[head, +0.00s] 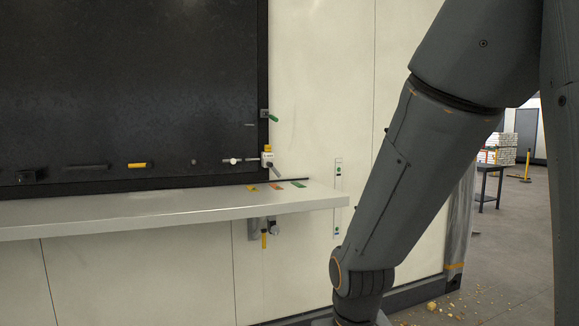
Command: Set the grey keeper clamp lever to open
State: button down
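A small white and yellow clamp block (267,156) sits at the lower right corner of the black panel. A grey lever (277,172) slants down and right from it, just above the shelf; it looks like the grey keeper clamp lever, but its setting cannot be told at this size. A white-knobbed bolt (234,161) lies level to the left of the block. My arm fills the right side, and its lowest visible part is at the bottom edge. My gripper is out of view, so its state is hidden.
A pale shelf (150,209) runs below the black panel (130,80), with yellow, orange and green tags (299,184) at its right end. A grey bracket with a yellow handle (264,240) hangs beneath. A green-tipped lever (272,117) is higher up. Debris (440,306) litters the floor.

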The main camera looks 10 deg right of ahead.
aim_at(269, 164)
jog(key=z, duration=0.5)
jog(key=i, duration=1.25)
jog(key=u, duration=0.3)
